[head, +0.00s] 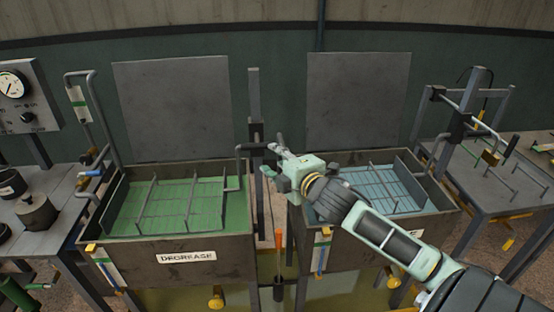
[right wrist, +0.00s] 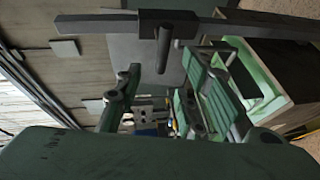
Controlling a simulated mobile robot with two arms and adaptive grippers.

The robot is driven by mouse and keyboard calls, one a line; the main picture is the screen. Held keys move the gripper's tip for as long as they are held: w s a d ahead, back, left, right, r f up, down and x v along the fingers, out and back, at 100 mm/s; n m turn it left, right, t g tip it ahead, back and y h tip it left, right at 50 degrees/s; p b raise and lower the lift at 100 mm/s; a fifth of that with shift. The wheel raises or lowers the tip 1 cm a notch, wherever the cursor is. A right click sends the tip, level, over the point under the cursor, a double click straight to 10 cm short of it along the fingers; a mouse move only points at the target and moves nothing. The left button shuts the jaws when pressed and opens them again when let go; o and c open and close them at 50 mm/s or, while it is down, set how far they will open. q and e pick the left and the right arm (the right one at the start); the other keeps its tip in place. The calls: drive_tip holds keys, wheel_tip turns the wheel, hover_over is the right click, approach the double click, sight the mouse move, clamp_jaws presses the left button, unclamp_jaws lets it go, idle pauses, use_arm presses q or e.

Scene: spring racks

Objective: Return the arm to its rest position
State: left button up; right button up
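My right arm comes in from the lower right in the head view and reaches over the right-hand tank. Its right gripper (head: 273,158) is near the gap between the two tanks, by the dark upright post (head: 255,105). The two fingers stand apart with nothing visible between them. My left arm and left gripper are not in view.
The left tank (head: 165,249), labelled DEGREASE, holds green liquid and a wire rack. The right tank (head: 345,262) holds bluish liquid and a rack, partly hidden by my arm. A side table (head: 60,240) with pots stands left; another table (head: 480,190) stands right.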

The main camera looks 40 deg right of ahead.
drive_tip(key=shift+s+f, duration=0.1)
idle(0.5)
drive_tip(key=s+a+f+m+g, duration=0.3)
drive_tip(key=s+a+f, duration=0.25)
drive_tip(key=f, duration=0.35)
drive_tip(key=s+a+f+m+g, duration=0.3)
drive_tip(key=s+a+f+m, duration=0.1)
drive_tip(key=s+f, duration=0.35)
drive_tip(key=s+a+f+m+g+y, duration=0.1)
drive_tip(key=s+a+f+m+g, duration=0.25)
drive_tip(key=s+a, duration=0.4)
drive_tip(key=s+a+f+m+g+y, duration=0.2)
drive_tip(key=s+a+f+m+g, duration=0.15)
drive_tip(key=s, duration=0.65)
wheel_tip(320, 180, down, 30)
drive_tip(key=s+b, duration=0.1)
drive_tip(key=b, duration=0.3)
drive_tip(key=s+d+f+n+g+b, duration=0.1)
drive_tip(key=s+d+f+b, duration=0.1)
drive_tip(key=s+f, duration=1.5)
wheel_tip(320, 180, down, 3)
drive_tip(key=shift+s+d+f+g+b, duration=0.2)
drive_tip(key=shift+s+d+g+b, duration=0.15)
drive_tip(key=shift+b, duration=0.35)
